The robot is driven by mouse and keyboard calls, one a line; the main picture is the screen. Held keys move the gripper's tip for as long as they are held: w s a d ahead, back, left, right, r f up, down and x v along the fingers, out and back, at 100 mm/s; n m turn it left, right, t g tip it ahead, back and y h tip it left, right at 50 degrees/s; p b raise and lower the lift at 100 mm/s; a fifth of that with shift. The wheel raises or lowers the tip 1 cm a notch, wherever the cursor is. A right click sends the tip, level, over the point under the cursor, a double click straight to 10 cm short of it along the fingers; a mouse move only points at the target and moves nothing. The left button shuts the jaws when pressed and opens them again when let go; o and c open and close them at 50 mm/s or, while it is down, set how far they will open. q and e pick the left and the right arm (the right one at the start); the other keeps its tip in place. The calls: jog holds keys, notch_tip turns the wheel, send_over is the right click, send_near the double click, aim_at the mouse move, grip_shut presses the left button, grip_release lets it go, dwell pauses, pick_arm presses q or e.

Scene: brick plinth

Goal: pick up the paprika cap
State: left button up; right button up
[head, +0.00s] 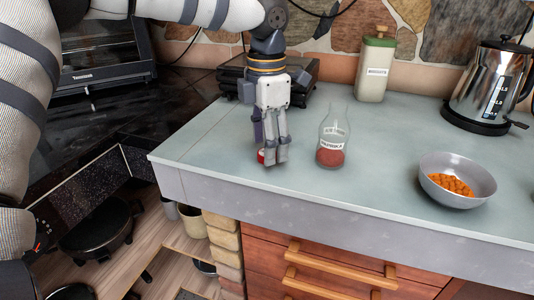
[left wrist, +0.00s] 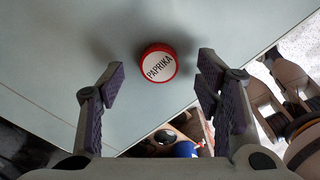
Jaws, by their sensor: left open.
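The paprika cap (left wrist: 159,66) is a round red cap with a white top that reads PAPRIKA. In the left wrist view it lies flat on the counter, ahead of the fingertips and between their lines. In the head view only a red edge of the cap (head: 261,156) shows, mostly hidden behind my left gripper (head: 270,160). My left gripper points down over the counter near its left front part. Its fingers (left wrist: 157,88) are apart with nothing between them. The paprika jar (head: 331,157), clear glass with red powder, stands uncapped just right of the gripper. My right gripper is not seen.
The grey-green counter (head: 400,130) has its front edge close to the cap. A grey bowl (head: 457,182) of orange pieces stands at the right, a kettle (head: 488,88) and a cream canister (head: 375,68) behind. A dark appliance (head: 300,80) sits behind the gripper.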

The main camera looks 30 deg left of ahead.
pick_arm(q)
jog(key=shift+f, duration=0.7)
jog(key=shift+w, duration=0.1)
jog(key=c, duration=0.8)
